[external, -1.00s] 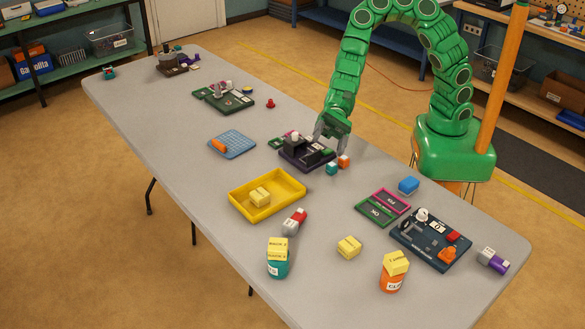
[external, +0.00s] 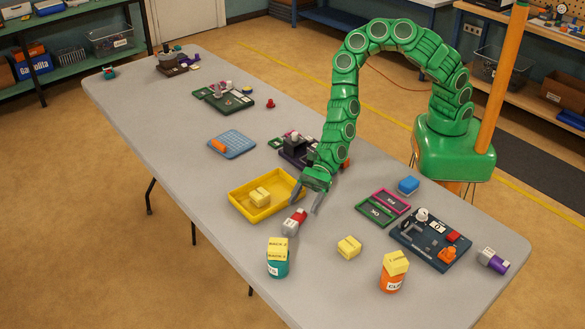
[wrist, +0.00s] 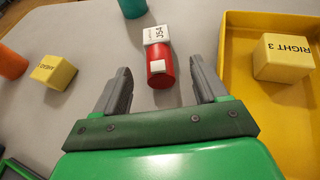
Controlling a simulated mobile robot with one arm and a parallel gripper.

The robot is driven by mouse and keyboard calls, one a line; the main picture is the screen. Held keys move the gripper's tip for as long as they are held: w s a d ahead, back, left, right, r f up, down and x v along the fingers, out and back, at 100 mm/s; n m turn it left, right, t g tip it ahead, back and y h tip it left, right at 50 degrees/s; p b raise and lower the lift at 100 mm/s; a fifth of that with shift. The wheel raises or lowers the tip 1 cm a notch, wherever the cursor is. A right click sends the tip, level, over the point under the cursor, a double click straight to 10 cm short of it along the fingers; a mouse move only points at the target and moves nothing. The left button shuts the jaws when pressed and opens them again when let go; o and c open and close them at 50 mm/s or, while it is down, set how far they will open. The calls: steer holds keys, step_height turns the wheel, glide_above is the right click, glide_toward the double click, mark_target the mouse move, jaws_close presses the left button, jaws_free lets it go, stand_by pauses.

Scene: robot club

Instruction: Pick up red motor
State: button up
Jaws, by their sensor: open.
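The red motor (external: 300,215), a red cylinder with a white-grey end block, lies on the grey table beside the yellow tray. In the wrist view the red motor (wrist: 160,66) lies lengthwise ahead of my gripper, its red end nearer and its labelled white end farther away. My gripper (external: 305,203) is just behind and above it, pointing down. In the wrist view my gripper (wrist: 160,82) is open, with its grey fingers on either side of the red end. The fingers appear apart from the motor, and nothing is held.
The yellow tray (external: 245,210) with a yellow block (external: 260,196) is close on the left. Another yellow block (external: 349,246) and an orange jar (external: 392,276) are to the right.

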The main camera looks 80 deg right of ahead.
mark_target(299, 213)
steer(key=shift+x, duration=3.6)
steer(key=shift+s, duration=0.1)
steer(key=c, duration=1.3)
steer(key=shift+o, duration=0.2)
steer(key=shift+r, duration=0.15)
